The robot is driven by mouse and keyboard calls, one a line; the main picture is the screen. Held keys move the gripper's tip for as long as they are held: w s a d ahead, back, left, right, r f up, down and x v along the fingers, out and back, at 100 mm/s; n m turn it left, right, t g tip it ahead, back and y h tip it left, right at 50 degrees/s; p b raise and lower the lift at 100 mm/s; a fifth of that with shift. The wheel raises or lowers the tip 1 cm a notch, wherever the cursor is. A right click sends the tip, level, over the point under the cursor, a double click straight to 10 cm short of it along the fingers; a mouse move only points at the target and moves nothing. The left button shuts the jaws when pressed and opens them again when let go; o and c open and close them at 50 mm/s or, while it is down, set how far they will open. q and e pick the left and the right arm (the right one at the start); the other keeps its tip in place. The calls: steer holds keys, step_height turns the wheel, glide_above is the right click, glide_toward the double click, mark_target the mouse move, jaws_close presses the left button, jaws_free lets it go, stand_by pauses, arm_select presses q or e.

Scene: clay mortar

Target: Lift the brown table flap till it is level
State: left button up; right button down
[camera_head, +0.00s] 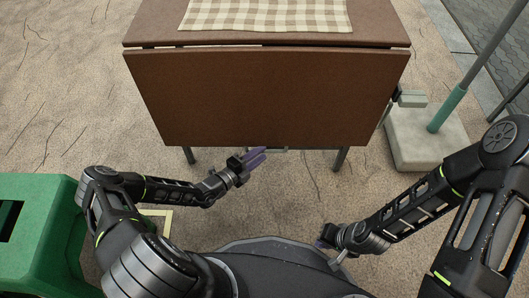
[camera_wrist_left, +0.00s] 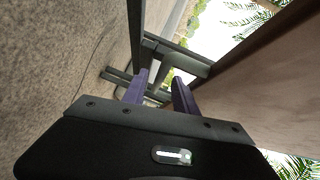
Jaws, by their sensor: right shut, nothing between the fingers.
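The brown table flap (camera_head: 268,97) hangs down from the front edge of the brown table (camera_head: 150,25), its broad face toward me. In the left wrist view the flap's underside or face (camera_wrist_left: 272,90) fills the right part. My left gripper (camera_head: 258,157) has purple fingers just below the flap's lower edge, left of its middle. In the left wrist view its fingers (camera_wrist_left: 160,82) are apart with nothing between them. I cannot tell whether it touches the flap. My right gripper (camera_head: 322,243) is shut and empty, low in front of my base, away from the flap; its fingers are partly hidden.
A checked cloth (camera_head: 265,14) lies on the tabletop. Table legs (camera_head: 340,160) show under the flap. A pale parasol base (camera_head: 425,140) with a green pole stands right of the table. A green object (camera_head: 40,235) is at the left. Sandy ground lies between.

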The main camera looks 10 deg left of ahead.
arm_select(q)
steer(key=shift+b+x, duration=0.3)
steer(key=shift+x, duration=1.05)
jaws_close()
stand_by(0.4)
